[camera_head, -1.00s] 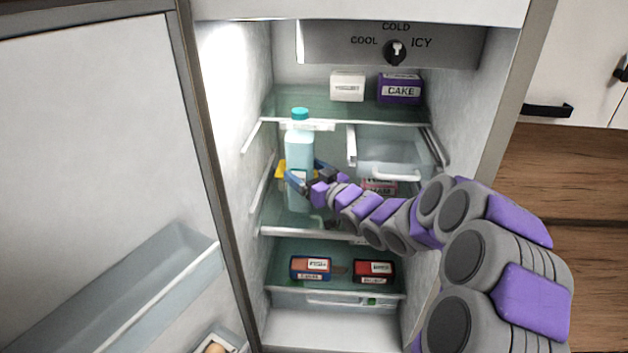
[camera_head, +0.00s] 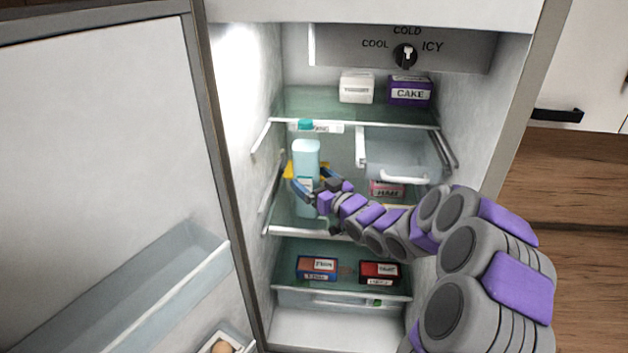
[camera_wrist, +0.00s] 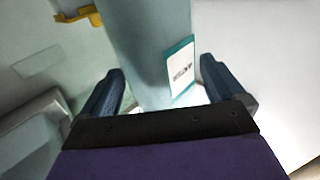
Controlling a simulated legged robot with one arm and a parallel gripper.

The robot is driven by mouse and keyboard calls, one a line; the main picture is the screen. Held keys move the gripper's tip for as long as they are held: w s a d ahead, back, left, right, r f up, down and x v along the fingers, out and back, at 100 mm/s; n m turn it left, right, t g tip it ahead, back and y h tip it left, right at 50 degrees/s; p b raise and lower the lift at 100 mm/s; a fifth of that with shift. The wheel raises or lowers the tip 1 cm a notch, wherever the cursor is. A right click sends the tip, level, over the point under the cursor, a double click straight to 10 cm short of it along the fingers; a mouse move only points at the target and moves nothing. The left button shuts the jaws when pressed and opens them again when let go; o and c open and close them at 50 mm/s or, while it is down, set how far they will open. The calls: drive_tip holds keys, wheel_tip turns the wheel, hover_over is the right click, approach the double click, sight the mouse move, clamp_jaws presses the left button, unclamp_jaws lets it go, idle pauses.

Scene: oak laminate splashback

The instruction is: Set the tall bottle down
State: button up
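The tall bottle (camera_head: 306,156), pale blue with a teal cap, stands upright on or just above the middle fridge shelf (camera_head: 330,234). Its cap is level with the upper shelf's front edge. My gripper (camera_head: 316,186) is around its lower half, one finger on each side. In the wrist view the bottle (camera_wrist: 150,45), with a white and teal label, fills most of the space between the fingers (camera_wrist: 162,75).
A yellow item (camera_head: 290,171) is close behind the bottle on the left. A pink package (camera_head: 386,188) lies to the right, under a clear drawer (camera_head: 400,160). The upper shelf (camera_head: 375,118) holds a white box (camera_head: 356,88) and a purple cake box (camera_head: 409,91).

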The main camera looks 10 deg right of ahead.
drive_tip(key=shift+o, duration=0.2)
drive_tip(key=shift+a, duration=0.1)
drive_tip(key=shift+s, duration=0.1)
drive_tip(key=shift+s+d, duration=0.25)
drive_tip(key=b+v, duration=0.1)
drive_tip(key=v, duration=1)
drive_tip(key=shift+d, duration=0.15)
